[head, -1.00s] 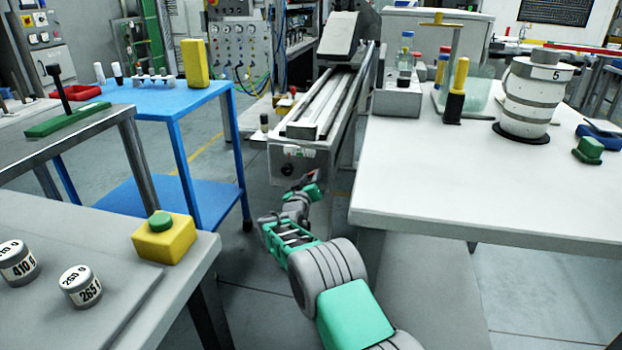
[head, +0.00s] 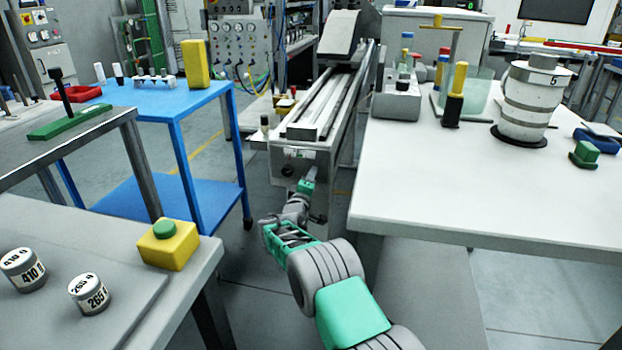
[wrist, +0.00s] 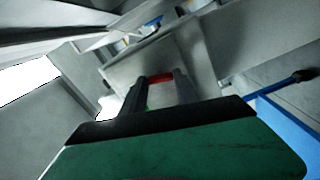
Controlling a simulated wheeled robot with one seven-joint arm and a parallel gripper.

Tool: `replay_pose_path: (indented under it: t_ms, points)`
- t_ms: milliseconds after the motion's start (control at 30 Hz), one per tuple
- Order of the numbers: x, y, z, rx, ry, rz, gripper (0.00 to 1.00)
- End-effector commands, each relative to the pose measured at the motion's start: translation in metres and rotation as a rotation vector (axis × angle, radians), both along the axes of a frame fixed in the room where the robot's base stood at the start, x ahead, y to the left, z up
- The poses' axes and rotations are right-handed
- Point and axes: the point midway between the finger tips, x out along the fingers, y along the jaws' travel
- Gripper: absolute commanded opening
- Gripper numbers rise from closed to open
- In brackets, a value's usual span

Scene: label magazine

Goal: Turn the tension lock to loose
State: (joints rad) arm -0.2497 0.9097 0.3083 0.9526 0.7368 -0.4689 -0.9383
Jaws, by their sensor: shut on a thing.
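The tension lock (wrist: 160,78) shows in the wrist view as a small red bar between my fingertips, with a bit of green below it. My gripper (wrist: 159,88) is shut on it. In the head view my gripper (head: 312,174) reaches the lower right of the end face of the long grey machine (head: 285,158). There the gripper hides the lock, so I cannot tell which mark it points to.
A black knob (head: 287,171) sits on the same end face, left of my gripper. A blue trolley (head: 150,100) stands left and a white table (head: 450,185) right. A yellow box with a green button (head: 168,246) is on the near left bench.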

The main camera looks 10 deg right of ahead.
Motion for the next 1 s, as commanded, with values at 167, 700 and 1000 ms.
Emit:
replay_pose_path:
  t_ms: [167, 700, 1000]
  points:
    - [-0.0001, 0.0004, -0.0004, -0.045, 0.019, 0.001, 0.00]
    - [0.0000, 0.0004, -0.0006, -0.059, 0.025, 0.001, 0.40]
    - [0.0000, 0.0002, -0.0003, -0.059, 0.025, 0.000, 0.58]
